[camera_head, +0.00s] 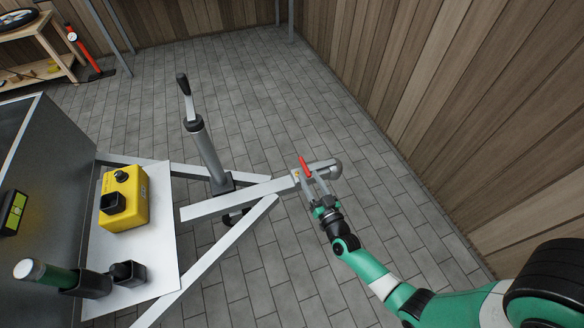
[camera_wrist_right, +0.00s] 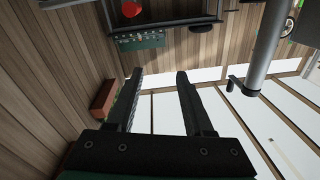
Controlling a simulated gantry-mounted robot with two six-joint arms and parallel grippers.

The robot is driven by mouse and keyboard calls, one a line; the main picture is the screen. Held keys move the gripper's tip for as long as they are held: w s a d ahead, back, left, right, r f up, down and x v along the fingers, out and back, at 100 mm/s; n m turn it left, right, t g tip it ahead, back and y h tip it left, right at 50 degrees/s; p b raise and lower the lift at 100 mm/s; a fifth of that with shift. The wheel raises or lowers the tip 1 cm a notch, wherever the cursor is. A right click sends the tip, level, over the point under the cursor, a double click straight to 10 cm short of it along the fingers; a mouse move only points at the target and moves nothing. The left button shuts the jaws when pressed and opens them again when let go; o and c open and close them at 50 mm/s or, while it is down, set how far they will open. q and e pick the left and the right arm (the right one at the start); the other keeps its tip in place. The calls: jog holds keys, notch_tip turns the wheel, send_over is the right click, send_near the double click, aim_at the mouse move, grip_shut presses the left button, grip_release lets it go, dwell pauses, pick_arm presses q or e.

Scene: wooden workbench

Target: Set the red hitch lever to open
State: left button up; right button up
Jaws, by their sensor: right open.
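The red hitch lever (camera_head: 305,167) stands up on the grey coupler (camera_head: 325,169) at the tip of the trailer's metal drawbar, right of centre in the head view. My right gripper (camera_head: 312,186) is at the lever's near side, its fingers pointing toward the coupler. Its fingers are open and look close to the lever, but I cannot tell whether they touch it. The wrist view shows the two dark fingers (camera_wrist_right: 159,72) apart with nothing between them. I cannot make out the lever in that view. My left gripper is not in view.
A jack post (camera_head: 206,150) with a black handle rises from the drawbar left of the lever. A yellow box (camera_head: 124,198) and a green-and-black cylinder (camera_head: 58,277) are on the trailer's front. Grey paved floor is clear behind the coupler; a wooden wall (camera_head: 440,100) stands right.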

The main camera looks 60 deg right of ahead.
jog(key=g+b, duration=0.1)
jog(key=b, duration=0.2)
send_near(306, 168)
jog(key=s+a+f, duration=0.1)
jog(key=a, duration=0.1)
jog(key=shift+m, duration=0.3)
jog(key=b+x, duration=0.1)
jog(key=x, duration=0.2)
jog(key=b+x, duration=0.2)
jog(key=x, duration=0.2)
jog(key=b+x, duration=0.2)
jog(key=x, duration=0.2)
jog(key=shift+s+d+f, duration=0.1)
jog(key=shift+s+d, duration=0.2)
jog(key=shift+d, duration=0.1)
jog(key=shift+w+d+r, duration=0.2)
jog(key=shift+w+d, duration=0.15)
jog(key=shift+w, duration=0.1)
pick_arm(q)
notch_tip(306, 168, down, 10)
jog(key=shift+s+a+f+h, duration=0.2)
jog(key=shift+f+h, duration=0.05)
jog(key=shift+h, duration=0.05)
pick_arm(e)
jog(key=shift+c, duration=0.2)
grip_shut()
